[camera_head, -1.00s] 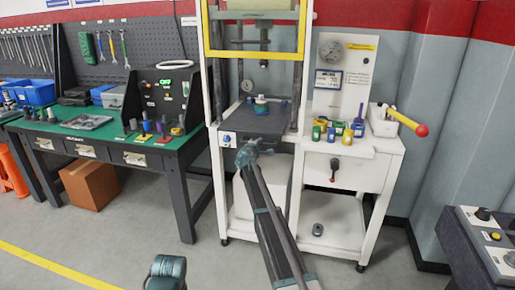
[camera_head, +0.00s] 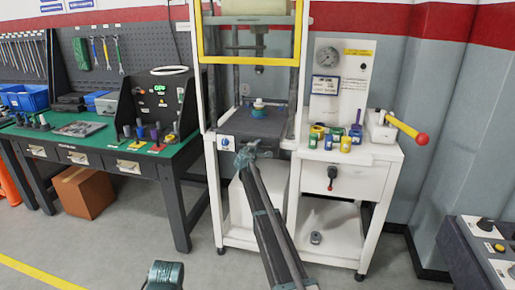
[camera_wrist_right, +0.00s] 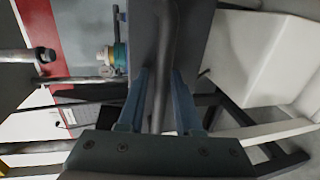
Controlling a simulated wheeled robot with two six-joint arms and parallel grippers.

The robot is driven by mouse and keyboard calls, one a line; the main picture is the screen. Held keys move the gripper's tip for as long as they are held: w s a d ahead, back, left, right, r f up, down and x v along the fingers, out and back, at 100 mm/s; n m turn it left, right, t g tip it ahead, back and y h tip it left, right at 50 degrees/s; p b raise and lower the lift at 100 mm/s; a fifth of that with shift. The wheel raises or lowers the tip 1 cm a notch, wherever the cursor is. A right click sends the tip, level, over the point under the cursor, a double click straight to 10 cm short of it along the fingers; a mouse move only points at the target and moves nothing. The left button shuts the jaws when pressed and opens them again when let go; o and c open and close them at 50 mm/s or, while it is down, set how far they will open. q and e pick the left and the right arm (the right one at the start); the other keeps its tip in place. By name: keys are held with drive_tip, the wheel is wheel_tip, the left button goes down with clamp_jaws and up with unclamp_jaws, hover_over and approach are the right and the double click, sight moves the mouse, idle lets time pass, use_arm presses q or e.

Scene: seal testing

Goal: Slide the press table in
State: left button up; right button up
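The press table (camera_head: 276,124) is a dark grey slab low inside the white press frame, with a green and white round piece (camera_head: 259,107) on it. My right gripper (camera_head: 245,155) is at the table's front edge. The dark table front (camera_wrist_right: 192,45) is right behind the handle. Contact at the fingertips is partly hidden. Only a teal-grey piece of my left arm shows at the bottom edge; its fingers are out of view.
The press has a yellow guard frame (camera_head: 250,60) above the table. To its right is a white side cabinet (camera_head: 350,180) with coloured pieces, a gauge and a red-tipped lever (camera_head: 421,138). A green-topped workbench (camera_head: 85,143) stands left. The floor in front is clear.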

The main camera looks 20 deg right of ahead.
drive_tip(key=shift+o, duration=0.7)
drive_tip(key=shift+s, duration=0.1)
drive_tip(key=p+v, duration=0.2)
drive_tip(key=v, duration=1.2)
drive_tip(key=shift+p, duration=0.35)
idle(0.8)
